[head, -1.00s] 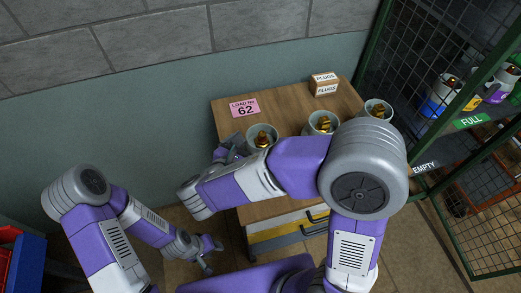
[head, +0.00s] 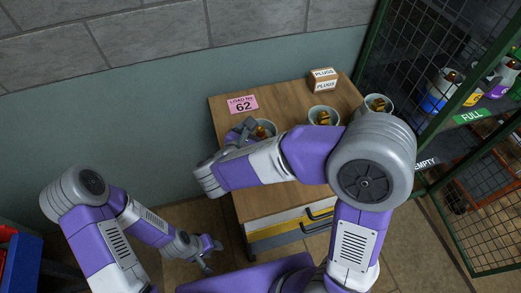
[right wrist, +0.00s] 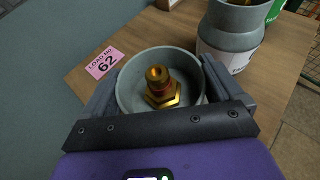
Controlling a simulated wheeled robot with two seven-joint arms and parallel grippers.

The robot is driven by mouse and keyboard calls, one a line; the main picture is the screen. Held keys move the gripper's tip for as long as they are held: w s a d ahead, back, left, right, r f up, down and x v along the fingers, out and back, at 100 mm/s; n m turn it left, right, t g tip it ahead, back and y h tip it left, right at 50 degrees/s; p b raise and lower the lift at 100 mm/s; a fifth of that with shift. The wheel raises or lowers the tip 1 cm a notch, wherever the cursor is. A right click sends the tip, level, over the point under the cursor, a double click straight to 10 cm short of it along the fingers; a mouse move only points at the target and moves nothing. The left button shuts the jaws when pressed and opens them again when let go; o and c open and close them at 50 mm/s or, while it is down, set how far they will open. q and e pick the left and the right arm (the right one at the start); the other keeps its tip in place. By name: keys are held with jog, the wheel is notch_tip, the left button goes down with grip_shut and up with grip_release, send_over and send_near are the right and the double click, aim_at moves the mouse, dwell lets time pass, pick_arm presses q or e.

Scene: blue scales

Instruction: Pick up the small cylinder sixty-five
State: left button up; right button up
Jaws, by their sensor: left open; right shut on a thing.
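Three grey cylinders with brass valves stand on the wooden cabinet top: a left one (head: 265,128), a middle one (head: 323,115) and a right one (head: 377,104). My right gripper (head: 248,132) is shut on the left cylinder. In the right wrist view my gripper (right wrist: 158,98) has a finger on each side of that cylinder (right wrist: 127,88), seen from above with its valve up. Its number is not visible. The middle cylinder (right wrist: 228,42) also shows there, its white label not readable. My left gripper (head: 208,250) is open and empty, low beside the cabinet.
A pink sign reading "LOAD No 62" (head: 242,104) lies at the cabinet's back left. A plugs box (head: 323,81) stands at the back. A green mesh cage (head: 413,75) at right holds more cylinders, with "FULL" (head: 468,116) and "EMPTY" (head: 425,163) labels. The cabinet front has drawers (head: 290,228).

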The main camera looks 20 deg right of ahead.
jog(key=c, duration=0.7)
jog(key=shift+r, duration=0.15)
